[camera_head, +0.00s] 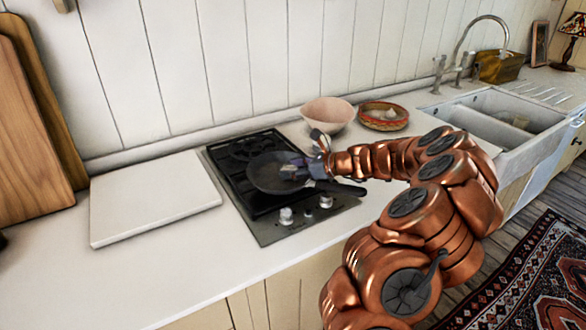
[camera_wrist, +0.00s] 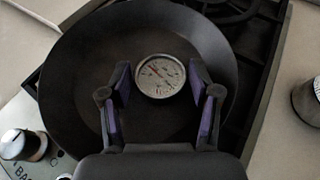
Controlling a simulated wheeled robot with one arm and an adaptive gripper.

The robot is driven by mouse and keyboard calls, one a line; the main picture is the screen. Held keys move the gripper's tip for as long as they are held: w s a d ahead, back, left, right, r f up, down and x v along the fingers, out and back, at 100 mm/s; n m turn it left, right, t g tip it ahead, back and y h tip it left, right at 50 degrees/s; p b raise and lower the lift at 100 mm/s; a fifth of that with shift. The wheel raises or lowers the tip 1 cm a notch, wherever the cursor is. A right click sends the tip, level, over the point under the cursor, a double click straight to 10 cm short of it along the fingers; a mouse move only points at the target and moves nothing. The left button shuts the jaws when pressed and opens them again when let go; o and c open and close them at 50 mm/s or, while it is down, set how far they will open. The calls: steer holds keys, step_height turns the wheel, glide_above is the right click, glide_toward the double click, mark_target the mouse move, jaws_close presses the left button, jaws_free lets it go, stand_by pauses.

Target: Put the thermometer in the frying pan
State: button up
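The dark frying pan (camera_head: 262,178) sits on the black hob, its handle pointing right. It fills much of the wrist view (camera_wrist: 75,85). The thermometer (camera_wrist: 160,76), a round pale dial with a metal rim, is over the pan's inner floor, face towards the wrist camera. It appears to lie on the pan floor. My gripper (camera_wrist: 160,66) is low over the pan, one purple-padded finger on each side of the dial. The fingers are apart, with a narrow gap showing beside the dial. In the head view my gripper (camera_head: 303,168) reaches in from the right and the thermometer is not clear.
The hob (camera_head: 243,149) has knobs at its front edge. A white board (camera_head: 150,197) lies to its left. A pink bowl (camera_head: 328,113) and a basket (camera_head: 383,116) stand behind my arm. The sink (camera_head: 497,118) is at the right. The front-left counter is clear.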

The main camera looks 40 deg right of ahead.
steer(key=shift+s+r, duration=0.15)
steer(key=shift+r, duration=0.05)
steer(key=b+v, duration=0.1)
steer(key=v, duration=1)
steer(key=shift+s+d+r, duration=0.1)
steer(key=shift+s+d, duration=0.15)
steer(key=shift+s, duration=0.05)
